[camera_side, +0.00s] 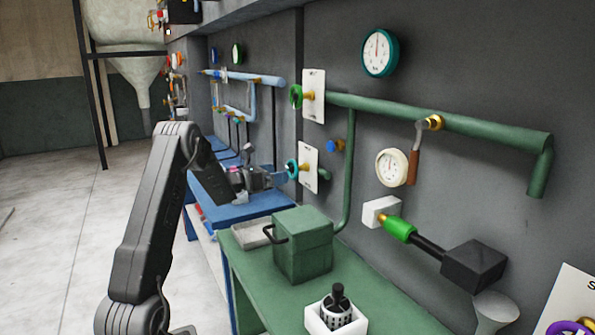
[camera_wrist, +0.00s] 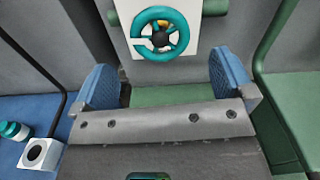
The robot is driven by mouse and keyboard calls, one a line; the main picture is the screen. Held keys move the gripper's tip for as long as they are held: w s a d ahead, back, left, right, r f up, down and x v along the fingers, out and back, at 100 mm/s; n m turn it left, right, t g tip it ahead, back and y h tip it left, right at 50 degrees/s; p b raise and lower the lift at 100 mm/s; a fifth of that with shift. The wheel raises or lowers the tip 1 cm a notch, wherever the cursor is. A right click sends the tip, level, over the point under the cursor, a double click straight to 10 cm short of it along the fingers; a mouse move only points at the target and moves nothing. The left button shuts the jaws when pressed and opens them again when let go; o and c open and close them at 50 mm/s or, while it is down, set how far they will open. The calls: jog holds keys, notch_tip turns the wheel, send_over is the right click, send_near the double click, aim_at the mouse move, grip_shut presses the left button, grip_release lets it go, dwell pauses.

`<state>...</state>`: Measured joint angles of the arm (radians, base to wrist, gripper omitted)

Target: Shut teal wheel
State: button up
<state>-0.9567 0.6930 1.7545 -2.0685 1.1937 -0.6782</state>
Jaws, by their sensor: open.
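The teal wheel (camera_side: 292,169) sits on a white wall plate (camera_side: 309,160), below a second plate with a green wheel. In the wrist view the teal wheel (camera_wrist: 184,36) is a ring with a dark hub and a brass part behind it, at the top centre. My gripper (camera_side: 279,178) is just in front of the wheel in the side view. In the wrist view my gripper (camera_wrist: 165,83) is open, its two blue fingers wide apart with nothing between them. The wheel shows beyond the fingertips, and I see no contact.
The green wheel (camera_side: 296,97) and a green pipe (camera_side: 450,122) are above. A blue knob (camera_side: 335,146) is to the right. A green box (camera_side: 303,250) stands on the green bench (camera_side: 385,305) below.

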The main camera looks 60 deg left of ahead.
aim_at(291, 171)
jog(key=w, duration=0.8)
jog(key=shift+w, duration=0.15)
jog(key=c, duration=0.9)
